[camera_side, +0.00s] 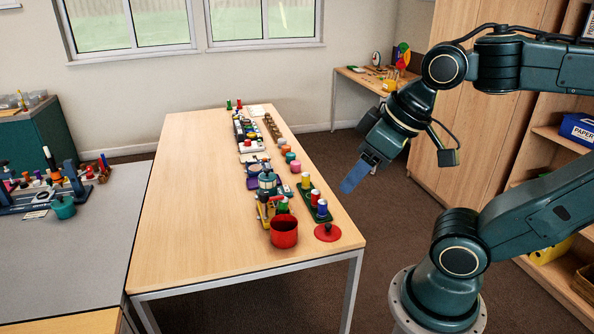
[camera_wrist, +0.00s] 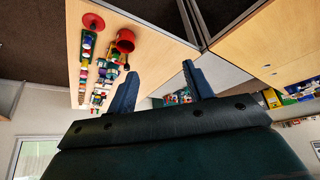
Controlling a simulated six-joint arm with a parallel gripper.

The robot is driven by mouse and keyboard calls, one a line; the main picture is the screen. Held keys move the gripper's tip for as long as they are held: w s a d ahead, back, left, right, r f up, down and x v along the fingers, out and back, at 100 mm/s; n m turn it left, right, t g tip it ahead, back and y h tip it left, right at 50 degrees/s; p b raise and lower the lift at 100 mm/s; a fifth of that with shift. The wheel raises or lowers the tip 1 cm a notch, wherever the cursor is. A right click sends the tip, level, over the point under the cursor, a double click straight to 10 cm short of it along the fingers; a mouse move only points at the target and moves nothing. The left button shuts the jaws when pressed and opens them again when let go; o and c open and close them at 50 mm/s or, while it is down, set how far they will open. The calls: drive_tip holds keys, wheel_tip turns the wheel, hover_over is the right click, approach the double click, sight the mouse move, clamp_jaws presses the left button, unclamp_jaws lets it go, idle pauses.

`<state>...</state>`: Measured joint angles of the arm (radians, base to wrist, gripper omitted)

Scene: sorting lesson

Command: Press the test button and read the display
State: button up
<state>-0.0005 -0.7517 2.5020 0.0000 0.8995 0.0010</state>
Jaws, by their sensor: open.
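I cannot pick out a test button or a display for certain in either view; the small parts on the table are too small to tell apart. My gripper (camera_side: 353,178) is raised near the right edge of the wooden table (camera_side: 190,200), apart from everything on it. In the wrist view my gripper (camera_wrist: 162,69) shows two blue fingers spread wide with nothing between them. A row of coloured items runs along the table's right side, with a teal-topped device (camera_side: 267,182) among them.
A red pot (camera_side: 284,233) and a red lid (camera_side: 327,232) lie at the table's near right corner. A green tray (camera_side: 314,203) holds coloured pegs. The table's left half is bare. A grey table (camera_side: 85,250) with more items adjoins it. Wooden cupboards (camera_side: 475,120) stand behind my arm.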

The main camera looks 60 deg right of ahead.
clamp_jaws()
idle(1.7)
